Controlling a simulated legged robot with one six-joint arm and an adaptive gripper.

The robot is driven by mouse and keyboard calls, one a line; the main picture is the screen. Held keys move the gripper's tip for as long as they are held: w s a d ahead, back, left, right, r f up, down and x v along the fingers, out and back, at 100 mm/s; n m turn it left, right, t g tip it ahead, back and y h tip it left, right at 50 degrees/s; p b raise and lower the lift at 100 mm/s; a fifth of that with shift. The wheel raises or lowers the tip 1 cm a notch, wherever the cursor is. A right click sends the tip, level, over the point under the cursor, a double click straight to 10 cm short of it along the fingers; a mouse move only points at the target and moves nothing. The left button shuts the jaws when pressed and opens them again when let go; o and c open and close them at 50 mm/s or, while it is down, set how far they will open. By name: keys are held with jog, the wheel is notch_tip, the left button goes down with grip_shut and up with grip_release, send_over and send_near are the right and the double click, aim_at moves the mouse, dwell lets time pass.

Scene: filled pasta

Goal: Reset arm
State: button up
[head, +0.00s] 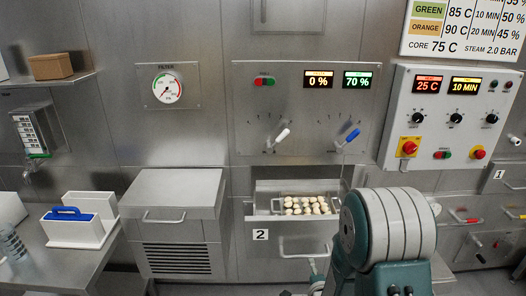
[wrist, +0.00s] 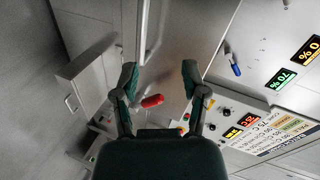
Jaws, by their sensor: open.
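My gripper (wrist: 158,78) shows in the wrist view with its two dark green fingers spread apart and nothing between the tips. The picture there is turned on its side. A red handle (wrist: 152,101) shows in the background between the fingers, apart from them. In the head view my arm fills the lower right foreground, and my gripper cannot be made out there. The drawer marked 2 (head: 285,226) stands open, with a tray (head: 276,207) of several pale filled pasta pieces (head: 307,205) in it.
A panel has a white lever (head: 283,134) and a blue lever (head: 352,135) under displays reading 0% and 70%. The control box (head: 440,125) at right reads 25 C and 10 MIN. A steel cabinet (head: 173,200) and a side table with a white holder (head: 82,220) stand left.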

jog(key=s+r+n+g, duration=0.2)
jog(key=s+r+n, duration=0.15)
jog(key=r, duration=0.45)
jog(key=s+r+n+g, duration=0.2)
jog(key=s+r+n, duration=0.1)
jog(key=r+n, duration=0.3)
jog(key=s+r+n+g, duration=0.2)
jog(key=s+r+n, duration=0.1)
jog(key=s, duration=0.7)
jog(key=s+r+n+g, duration=0.2)
jog(key=s+r, duration=0.4)
jog(key=s, duration=0.3)
jog(key=shift+s+r+n+g, duration=0.2)
jog(key=shift+s+n+g, duration=0.15)
jog(key=shift+n, duration=0.2)
